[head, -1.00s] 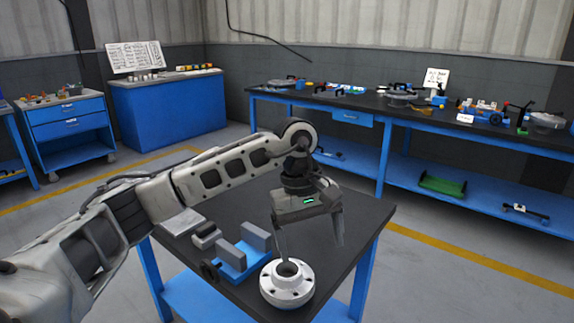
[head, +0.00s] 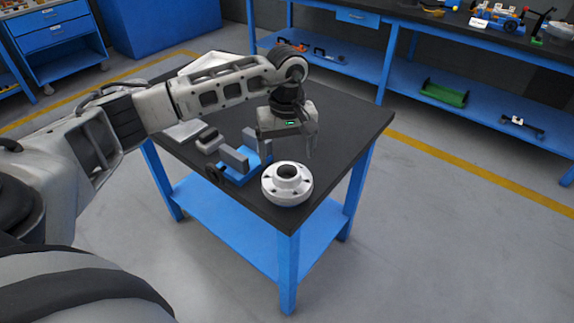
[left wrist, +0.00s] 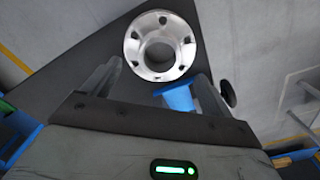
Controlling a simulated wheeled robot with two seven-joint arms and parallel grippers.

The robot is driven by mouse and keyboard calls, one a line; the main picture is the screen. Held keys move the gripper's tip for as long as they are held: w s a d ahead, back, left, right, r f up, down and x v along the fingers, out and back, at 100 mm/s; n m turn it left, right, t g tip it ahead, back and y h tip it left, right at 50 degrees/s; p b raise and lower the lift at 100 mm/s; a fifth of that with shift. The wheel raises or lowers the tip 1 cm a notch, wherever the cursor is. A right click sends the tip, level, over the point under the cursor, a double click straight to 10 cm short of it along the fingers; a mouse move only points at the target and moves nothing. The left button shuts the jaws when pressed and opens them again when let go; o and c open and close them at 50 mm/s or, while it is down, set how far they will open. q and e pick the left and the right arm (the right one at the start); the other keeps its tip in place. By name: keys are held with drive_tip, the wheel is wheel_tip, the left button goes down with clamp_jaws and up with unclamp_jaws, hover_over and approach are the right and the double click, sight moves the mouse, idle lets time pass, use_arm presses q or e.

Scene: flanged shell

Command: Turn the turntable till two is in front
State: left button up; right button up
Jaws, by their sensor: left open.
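A silver flanged shell (head: 287,193), a round metal ring with bolt holes and a raised central hub, sits near the front corner of the dark table. It shows from above in the left wrist view (left wrist: 135,45), beyond my fingers. I see no number on it, and cannot make out a turntable beneath it. My left gripper (head: 287,153) is open and empty, just behind and above the shell in the head view; its fingers (left wrist: 155,80) appear apart from it in the left wrist view. My right gripper is not in view.
A blue vise with grey jaws (head: 235,158) stands just left of the shell. The shell is close to the edges of the table (head: 345,125). A blue workbench (head: 400,85) with a green item (head: 443,95) on its lower shelf stands behind. Floor to the right is clear.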

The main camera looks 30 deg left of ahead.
sight(287, 178)
use_arm(q)
wheel_tip(287, 178, down, 6)
drive_tip(key=shift+r+p, duration=0.15)
drive_tip(key=shift+p, duration=0.15)
drive_tip(key=shift+c, duration=0.3)
